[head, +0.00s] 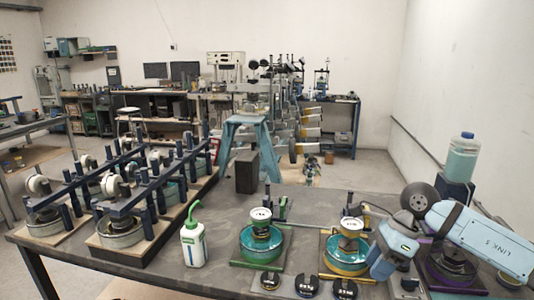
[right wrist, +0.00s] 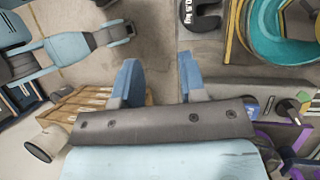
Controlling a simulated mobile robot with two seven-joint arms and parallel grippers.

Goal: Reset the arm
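My right gripper (head: 386,264) hangs at the right of the bench in the head view, at the end of my pale blue arm. In the right wrist view its two blue fingers (right wrist: 158,82) stand apart with nothing between them. A pale blue jointed arm (right wrist: 100,40), apparently my left one, shows at the upper left of that view; its finger state is unclear. A teal round pan on a green base (head: 262,243) and one on a yellow base (head: 346,254) stand left of my right gripper. A purple-based unit (head: 450,266) is partly hidden by my arm.
Black slotted weights (head: 306,285) lie along the bench's near edge. A white bottle with a green spout (head: 193,240) stands left of the pans. Dark lever frames (head: 150,190) fill the left. A bottle of pale liquid (head: 462,158) stands behind my right arm.

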